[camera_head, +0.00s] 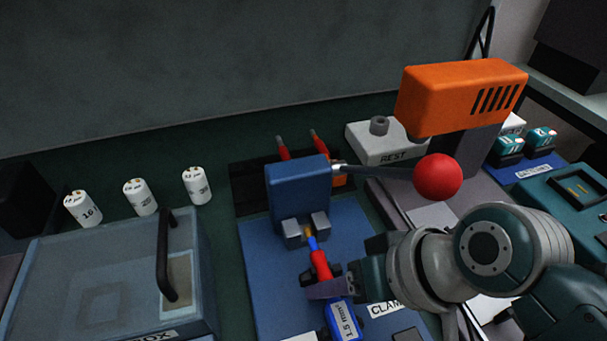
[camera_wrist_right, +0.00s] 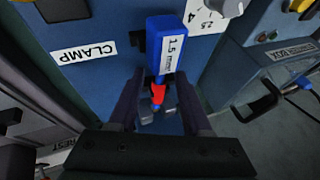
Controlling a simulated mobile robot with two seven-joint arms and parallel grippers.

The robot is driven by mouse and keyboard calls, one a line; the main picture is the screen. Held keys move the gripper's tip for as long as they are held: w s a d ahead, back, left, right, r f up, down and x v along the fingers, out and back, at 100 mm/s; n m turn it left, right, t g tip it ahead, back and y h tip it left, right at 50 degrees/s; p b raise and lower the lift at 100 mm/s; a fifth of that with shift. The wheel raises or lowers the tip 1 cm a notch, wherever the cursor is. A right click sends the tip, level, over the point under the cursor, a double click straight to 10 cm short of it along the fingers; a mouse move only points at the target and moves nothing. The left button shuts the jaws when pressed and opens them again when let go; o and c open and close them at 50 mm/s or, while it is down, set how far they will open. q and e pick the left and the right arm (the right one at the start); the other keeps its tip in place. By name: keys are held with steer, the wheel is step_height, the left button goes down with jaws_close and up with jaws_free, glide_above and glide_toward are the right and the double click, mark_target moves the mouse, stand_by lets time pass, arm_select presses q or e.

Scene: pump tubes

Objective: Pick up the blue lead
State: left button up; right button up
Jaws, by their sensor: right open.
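The blue lead (camera_head: 333,304) lies on the blue clamp plate, with a "1.5 mm²" label on its thick body, a red section and a thin blue tip. Its tip points at the grey jaws of the blue clamp block (camera_head: 297,190). The right wrist view shows its blue body (camera_wrist_right: 167,62) above the red part. My right gripper (camera_head: 322,281) is open, its fingers on either side of the lead's red part. In the right wrist view the fingers (camera_wrist_right: 158,108) stand apart around it; I cannot tell if they touch. My left gripper is not in view.
A red ball knob (camera_head: 438,177) on a lever is close above my right wrist. An orange housing (camera_head: 460,95) stands behind it. A lidded box with a dark handle (camera_head: 163,255) is at left, with several white labelled cylinders (camera_head: 140,197) behind it.

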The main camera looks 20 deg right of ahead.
jaws_close()
stand_by(0.3)
steer(key=shift+r, duration=0.1)
stand_by(0.4)
